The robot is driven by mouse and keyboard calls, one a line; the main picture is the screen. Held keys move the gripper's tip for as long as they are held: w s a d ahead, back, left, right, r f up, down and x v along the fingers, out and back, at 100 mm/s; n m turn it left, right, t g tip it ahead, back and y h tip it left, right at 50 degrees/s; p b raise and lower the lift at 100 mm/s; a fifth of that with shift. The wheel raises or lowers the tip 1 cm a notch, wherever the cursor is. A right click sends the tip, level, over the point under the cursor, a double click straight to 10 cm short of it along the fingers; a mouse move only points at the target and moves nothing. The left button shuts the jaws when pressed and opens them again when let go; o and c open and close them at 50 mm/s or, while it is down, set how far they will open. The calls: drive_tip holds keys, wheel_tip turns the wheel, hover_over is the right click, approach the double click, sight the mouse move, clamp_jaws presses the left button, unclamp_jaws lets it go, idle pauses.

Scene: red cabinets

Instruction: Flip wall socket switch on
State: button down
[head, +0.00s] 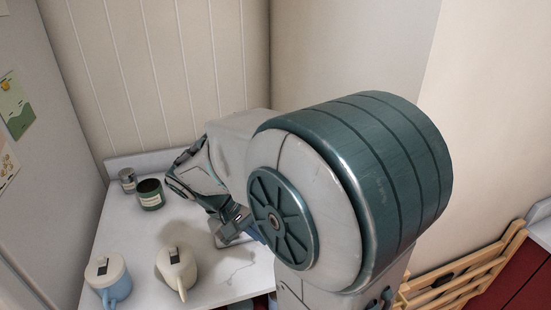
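No wall socket or switch shows in the head view; my arm covers a large part of the wall and counter at the centre. My gripper (234,228) is partly visible at the end of the arm, low over the white counter (135,238). Its fingers are small and partly hidden by my arm, so I cannot tell whether they are open or shut. A small blue thing (255,233) shows beside it, mostly hidden behind the arm.
A grey tin (127,181) and a dark green jar (151,195) stand at the counter's back left. A cream jug (176,269) and a cream-and-blue jug (108,280) stand in front. A wooden rack (468,277) is at the lower right.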

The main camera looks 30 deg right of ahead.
drive_tip(key=w+d+r+m+g+h+p, duration=0.1)
drive_tip(key=w+d+r+h+p, duration=0.1)
drive_tip(key=w+r+h, duration=0.5)
drive_tip(key=w+h, duration=0.3)
drive_tip(key=w, duration=0.1)
drive_tip(key=shift+w+d+m+p, duration=0.25)
drive_tip(key=shift+d+m+p, duration=0.05)
drive_tip(key=shift+d+m, duration=0.1)
drive_tip(key=shift+r+g, duration=0.1)
drive_tip(key=shift+g, duration=0.2)
drive_tip(key=p+x, duration=0.4)
drive_tip(key=x, duration=1)
